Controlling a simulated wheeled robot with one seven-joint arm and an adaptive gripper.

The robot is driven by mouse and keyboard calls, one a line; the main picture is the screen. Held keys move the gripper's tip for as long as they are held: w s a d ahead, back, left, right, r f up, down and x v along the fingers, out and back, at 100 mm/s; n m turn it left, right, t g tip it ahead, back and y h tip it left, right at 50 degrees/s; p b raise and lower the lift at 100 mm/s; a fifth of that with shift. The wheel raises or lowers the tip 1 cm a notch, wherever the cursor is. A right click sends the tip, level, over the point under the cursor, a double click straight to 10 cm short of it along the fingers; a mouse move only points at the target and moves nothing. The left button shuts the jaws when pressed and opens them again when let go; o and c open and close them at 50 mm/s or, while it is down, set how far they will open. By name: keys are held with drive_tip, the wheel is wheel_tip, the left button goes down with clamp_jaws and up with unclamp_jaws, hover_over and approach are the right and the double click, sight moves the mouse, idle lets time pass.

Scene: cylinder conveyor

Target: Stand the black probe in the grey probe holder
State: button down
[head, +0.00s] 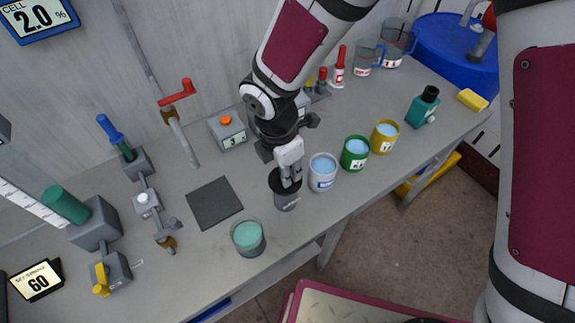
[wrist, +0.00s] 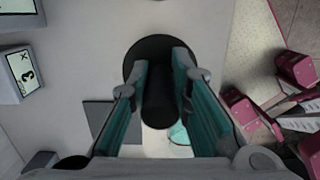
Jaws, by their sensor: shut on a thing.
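My gripper (wrist: 160,75) is shut on a black cylindrical piece (wrist: 158,100), which I take as the black probe, between its teal-lined fingers. A wide black disc (wrist: 136,57) lies at its far end. In the head view my gripper (head: 290,178) points down over this black disc (head: 275,181), with a dark grey cylinder (head: 287,202) directly beneath. I cannot tell whether this cylinder is part of the probe, the holder, or a separate cup. The fingers hide most of the held piece. I cannot surely identify the grey probe holder.
White (head: 322,184), green (head: 354,165) and yellow (head: 384,148) cups stand to the right, close to the table's front edge. A jar with green contents (head: 248,250) is at lower left. A dark square mat (head: 214,203) lies left, and an orange-button box (head: 228,139) behind.

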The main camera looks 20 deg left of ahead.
drive_tip(key=shift+f, duration=0.1)
drive_tip(key=shift+f+b, duration=0.5)
drive_tip(key=shift+f, duration=0.3)
drive_tip(key=shift+f, duration=0.1)
idle(0.6)
drive_tip(key=c, duration=1.4)
unclamp_jaws()
drive_tip(key=r, duration=0.8)
drive_tip(key=s+a+r, duration=0.1)
drive_tip(key=r, duration=0.3)
drive_tip(key=shift+s, duration=0.1)
